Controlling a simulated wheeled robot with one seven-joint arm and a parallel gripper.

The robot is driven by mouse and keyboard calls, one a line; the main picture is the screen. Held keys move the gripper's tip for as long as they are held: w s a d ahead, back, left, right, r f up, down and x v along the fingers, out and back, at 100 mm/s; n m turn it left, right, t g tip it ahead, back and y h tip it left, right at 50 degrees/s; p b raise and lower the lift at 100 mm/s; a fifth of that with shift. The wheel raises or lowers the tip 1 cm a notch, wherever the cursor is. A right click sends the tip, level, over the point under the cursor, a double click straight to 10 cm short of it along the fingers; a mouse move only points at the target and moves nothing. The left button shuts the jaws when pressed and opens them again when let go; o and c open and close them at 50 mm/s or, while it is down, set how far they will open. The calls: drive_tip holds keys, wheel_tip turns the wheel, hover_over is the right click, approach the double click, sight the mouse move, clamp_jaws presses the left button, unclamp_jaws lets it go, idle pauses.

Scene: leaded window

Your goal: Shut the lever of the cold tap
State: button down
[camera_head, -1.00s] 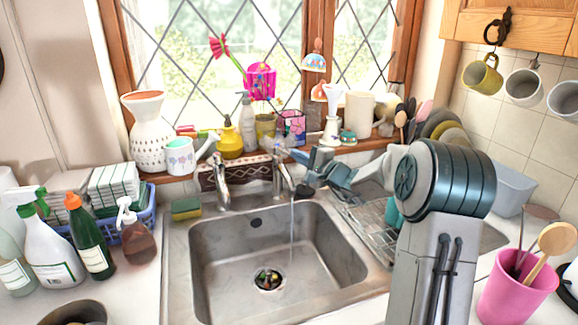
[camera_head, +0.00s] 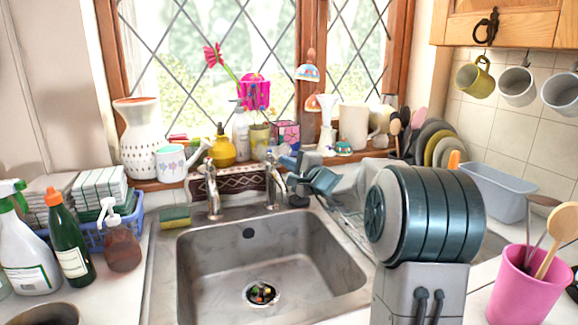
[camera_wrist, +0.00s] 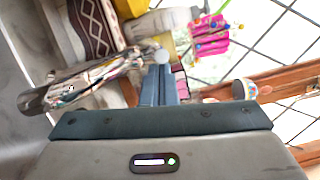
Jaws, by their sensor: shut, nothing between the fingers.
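Two chrome taps stand behind the sink. The right-hand tap (camera_head: 271,184) is the one by my gripper; no label shows whether it is the cold one. No water stream shows under it. It also shows large in the wrist view (camera_wrist: 80,84), with a pale round knob end (camera_wrist: 161,56) close to my fingertips. My gripper (camera_head: 286,162) is shut and empty, just right of this tap's top. Its fingers show in the wrist view (camera_wrist: 158,84); whether they touch the lever I cannot tell. The left-hand tap (camera_head: 212,190) stands apart from my gripper.
The steel sink (camera_head: 205,262) is open below the taps. The sill behind holds a yellow soap bottle (camera_head: 221,147), a pink patterned box (camera_head: 286,133) and a white jug (camera_head: 354,125). A sponge (camera_head: 175,217) lies left of the taps. A pink pot (camera_head: 520,292) stands front right.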

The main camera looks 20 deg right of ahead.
drive_tip(key=s+d+f+b, duration=0.1)
drive_tip(key=s+d+b, duration=0.2)
drive_tip(key=s+d, duration=0.5)
drive_tip(key=s+a+f+n+g+y+p, duration=0.1)
drive_tip(key=s+a+f+n+g+p, duration=0.25)
drive_tip(key=s+a, duration=0.5)
drive_tip(key=s+a+n+g+y+p, duration=0.1)
drive_tip(key=s+a+n+g+p, duration=0.35)
drive_tip(key=a, duration=0.75)
drive_tip(key=s+d+f+n+g+h+p, duration=0.1)
drive_tip(key=s+n+g+h+p, duration=0.1)
drive_tip(key=s, duration=0.7)
drive_tip(key=s+d+f+n+g+h+p, duration=0.1)
drive_tip(key=s+n+g+h, duration=0.3)
drive_tip(key=s, duration=0.6)
drive_tip(key=shift+s+d+f+n+g+h+p, duration=0.25)
drive_tip(key=shift+d+f+n+g+h+p, duration=0.25)
drive_tip(key=shift+n+h+p, duration=0.45)
